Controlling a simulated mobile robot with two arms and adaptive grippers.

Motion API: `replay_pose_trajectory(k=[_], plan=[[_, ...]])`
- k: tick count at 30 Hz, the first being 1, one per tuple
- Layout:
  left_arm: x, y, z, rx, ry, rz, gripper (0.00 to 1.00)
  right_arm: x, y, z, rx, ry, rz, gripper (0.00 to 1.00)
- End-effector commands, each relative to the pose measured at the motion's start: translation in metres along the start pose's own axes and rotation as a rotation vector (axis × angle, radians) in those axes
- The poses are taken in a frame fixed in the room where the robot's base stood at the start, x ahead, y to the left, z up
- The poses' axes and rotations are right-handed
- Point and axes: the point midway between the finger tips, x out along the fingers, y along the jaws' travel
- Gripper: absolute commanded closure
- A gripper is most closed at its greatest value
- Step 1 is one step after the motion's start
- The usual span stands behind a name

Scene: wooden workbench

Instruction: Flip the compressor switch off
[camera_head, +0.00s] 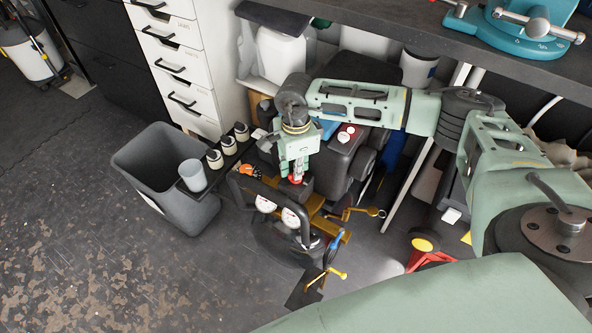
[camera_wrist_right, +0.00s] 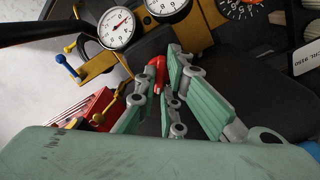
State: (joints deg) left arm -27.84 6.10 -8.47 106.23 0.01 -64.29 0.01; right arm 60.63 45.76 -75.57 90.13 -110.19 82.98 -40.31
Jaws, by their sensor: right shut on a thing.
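The compressor (camera_head: 330,165) stands on the floor under the workbench, a dark machine with a black handle and round white gauges (camera_head: 290,217). My right gripper (camera_head: 296,172) reaches down from above onto its top. It is shut on the small red switch (camera_head: 295,180), which shows just below the fingertips. In the right wrist view the red switch (camera_wrist_right: 158,68) sits between the green fingers and is partly covered by them. I cannot tell which way the switch is set. My left gripper is not in view.
A grey bin (camera_head: 165,175) stands left of the compressor, with a row of containers (camera_head: 215,158) beside it. White drawers (camera_head: 180,65) rise behind. The workbench (camera_head: 430,30) overhangs at the back right, with a teal vise (camera_head: 525,30) on it. Yellow-handled valves (camera_head: 375,212) stick out in front. Floor at left is clear.

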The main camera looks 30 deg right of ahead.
Motion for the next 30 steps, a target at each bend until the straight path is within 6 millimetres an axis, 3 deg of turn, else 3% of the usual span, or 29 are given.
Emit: replay_pose_trajectory(k=[18,30], plan=[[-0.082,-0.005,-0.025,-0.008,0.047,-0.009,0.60,0.001,0.000,0.000,-0.518,0.000,-0.001,1.00],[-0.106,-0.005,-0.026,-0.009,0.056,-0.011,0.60,0.000,0.000,0.000,-0.653,0.000,-0.002,1.00]])
